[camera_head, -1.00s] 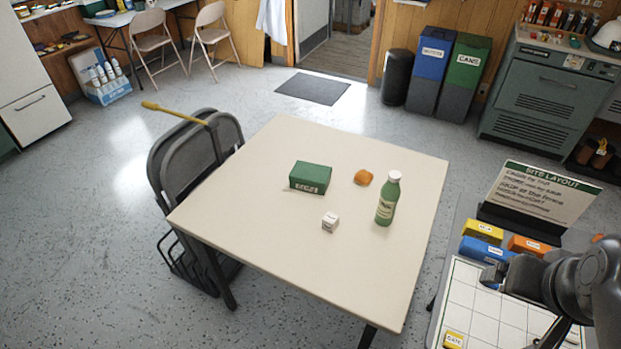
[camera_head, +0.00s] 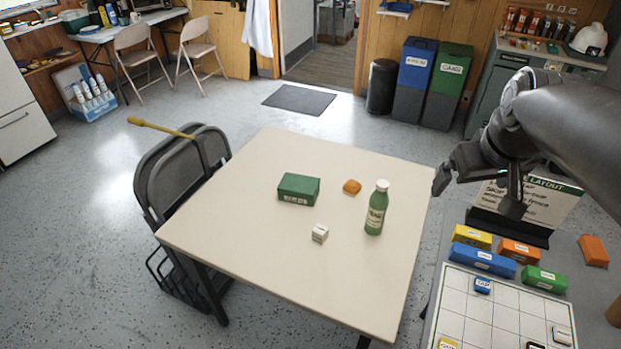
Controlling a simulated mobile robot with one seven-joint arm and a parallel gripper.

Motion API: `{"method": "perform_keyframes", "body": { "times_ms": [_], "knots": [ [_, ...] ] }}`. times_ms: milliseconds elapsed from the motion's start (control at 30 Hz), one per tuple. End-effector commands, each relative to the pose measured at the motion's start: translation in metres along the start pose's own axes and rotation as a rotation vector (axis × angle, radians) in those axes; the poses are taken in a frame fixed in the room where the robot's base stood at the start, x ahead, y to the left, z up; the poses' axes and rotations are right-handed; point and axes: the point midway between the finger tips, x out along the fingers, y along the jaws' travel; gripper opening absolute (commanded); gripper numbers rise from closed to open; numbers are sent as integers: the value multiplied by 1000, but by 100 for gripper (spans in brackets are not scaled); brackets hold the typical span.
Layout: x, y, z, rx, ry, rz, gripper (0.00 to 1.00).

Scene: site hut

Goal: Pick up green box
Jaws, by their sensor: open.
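A dark green box (camera_head: 298,189) with white lettering on its front lies on the cream table (camera_head: 230,255), left of the orange fruit. A smaller, brighter green block (camera_head: 543,279) with a white label lies behind the gridded board at the right. My gripper (camera_head: 476,192) is open and empty. It is raised at the right, in front of the layout sign, with its fingers apart and pointing down and left. It is to the right of the dark green box and touches neither green thing.
Folding chairs (camera_head: 180,165) stand at the table's left.

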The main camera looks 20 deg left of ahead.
Motion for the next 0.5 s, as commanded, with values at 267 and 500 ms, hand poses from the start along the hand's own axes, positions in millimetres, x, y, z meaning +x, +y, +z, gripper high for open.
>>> {"method": "perform_keyframes", "body": {
  "times_ms": [267,500],
  "knots": [
    [49,-29,-97,-255,-23,-90,100],
    [104,-68,-167,-464,-27,-178,100]
  ]
}}
